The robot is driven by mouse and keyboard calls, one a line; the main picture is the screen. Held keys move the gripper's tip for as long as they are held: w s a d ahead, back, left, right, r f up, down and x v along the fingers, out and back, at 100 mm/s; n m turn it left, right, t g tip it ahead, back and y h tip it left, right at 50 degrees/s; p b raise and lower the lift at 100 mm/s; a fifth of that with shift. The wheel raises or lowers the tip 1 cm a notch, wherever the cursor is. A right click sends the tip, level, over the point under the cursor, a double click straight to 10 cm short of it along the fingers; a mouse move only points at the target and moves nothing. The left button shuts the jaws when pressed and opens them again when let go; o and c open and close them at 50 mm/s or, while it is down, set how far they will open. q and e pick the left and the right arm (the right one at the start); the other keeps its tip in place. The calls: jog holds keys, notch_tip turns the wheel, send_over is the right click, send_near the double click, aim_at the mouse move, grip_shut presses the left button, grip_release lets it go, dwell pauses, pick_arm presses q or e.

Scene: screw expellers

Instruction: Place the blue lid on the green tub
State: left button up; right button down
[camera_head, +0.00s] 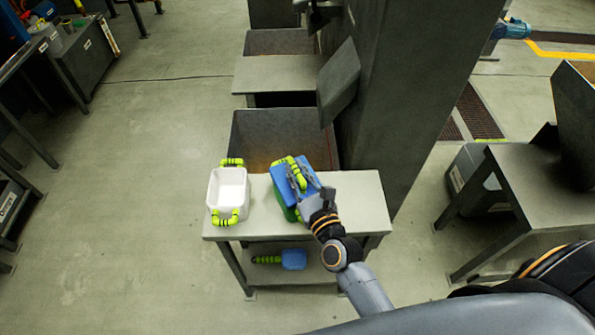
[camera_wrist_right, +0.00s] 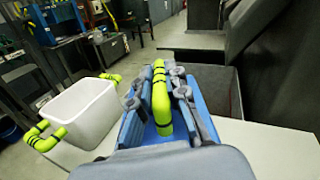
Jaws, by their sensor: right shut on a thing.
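Only a green strip of the tub shows below the lid. My right gripper (camera_head: 297,181) is shut on the lid's yellow-green handle (camera_head: 282,160). In the right wrist view, the fingers of my right gripper (camera_wrist_right: 176,84) close around the handle (camera_wrist_right: 161,98), with the blue lid (camera_wrist_right: 131,127) beneath. I cannot tell whether the lid is seated on the tub's rim. My left gripper is not in view.
A white tub (camera_head: 214,195) with yellow-green handles stands open on the table's left part. A blue scoop-like thing (camera_head: 293,260) lies on the lower shelf. A grey metal bin (camera_head: 250,140) and a dark column (camera_head: 400,100) stand behind the table (camera_head: 358,200).

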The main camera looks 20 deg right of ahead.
jog(key=c, duration=1.3)
grip_release()
jog(key=shift+f, duration=0.1)
jog(key=shift+c, duration=0.2)
jog(key=shift+r+p, duration=0.35)
jog(key=shift+r, duration=0.05)
jog(key=shift+s+r, duration=0.15)
jog(key=shift+r, duration=0.05)
jog(key=s+d+b, duration=0.1)
jog(key=s+b, duration=0.1)
jog(key=s, duration=0.9)
jog(key=shift+s, duration=0.35)
jog(key=shift+f, duration=0.1)
